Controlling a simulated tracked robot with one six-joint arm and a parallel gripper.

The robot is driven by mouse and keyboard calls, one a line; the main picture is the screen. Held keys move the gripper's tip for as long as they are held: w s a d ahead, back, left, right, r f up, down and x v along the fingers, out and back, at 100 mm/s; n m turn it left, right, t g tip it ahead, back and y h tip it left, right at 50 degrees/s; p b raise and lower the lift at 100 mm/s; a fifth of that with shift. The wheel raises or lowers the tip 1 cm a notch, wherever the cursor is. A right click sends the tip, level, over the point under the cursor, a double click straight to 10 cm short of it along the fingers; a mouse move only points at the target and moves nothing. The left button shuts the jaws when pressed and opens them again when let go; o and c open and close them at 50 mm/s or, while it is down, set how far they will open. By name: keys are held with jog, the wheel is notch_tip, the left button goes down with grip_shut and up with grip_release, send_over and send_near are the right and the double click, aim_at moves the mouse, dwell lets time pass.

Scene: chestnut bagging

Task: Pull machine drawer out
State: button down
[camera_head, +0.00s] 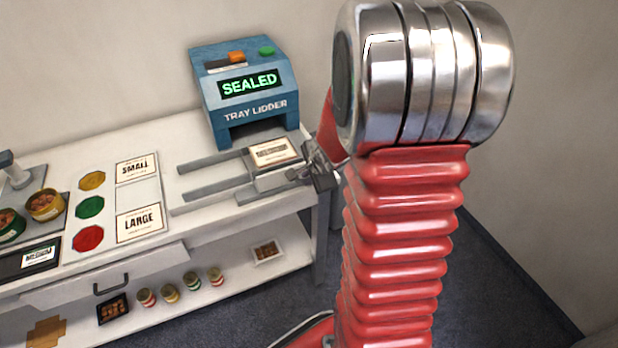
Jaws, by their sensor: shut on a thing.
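The blue tray lidder machine (243,92) stands at the back of the white counter, its display reading SEALED. Its grey drawer (262,187) is out in front of the machine's opening, on two rails (212,188). A tray with a labelled lid (275,153) sits in the drawer. My gripper (318,176) is at the drawer's front right and is shut on it, seemingly at its handle. The handle and the fingertips are partly hidden by the gripper and my red arm.
Small and large label cards (139,222) and coloured discs (90,208) lie left of the rails. Tins (45,204) stand at far left. The counter's shelf (235,290) below holds several small tins and trays. A wall is at right.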

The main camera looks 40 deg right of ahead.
jog(key=shift+s+a+f, duration=0.1)
jog(key=shift+s+f, duration=0.05)
jog(key=shift+s, duration=0.15)
jog(key=c, duration=2)
grip_release()
jog(key=shift+o, duration=1)
jog(key=shift+r, duration=0.25)
jog(key=v, duration=1.3)
jog(key=shift+s+r, duration=0.15)
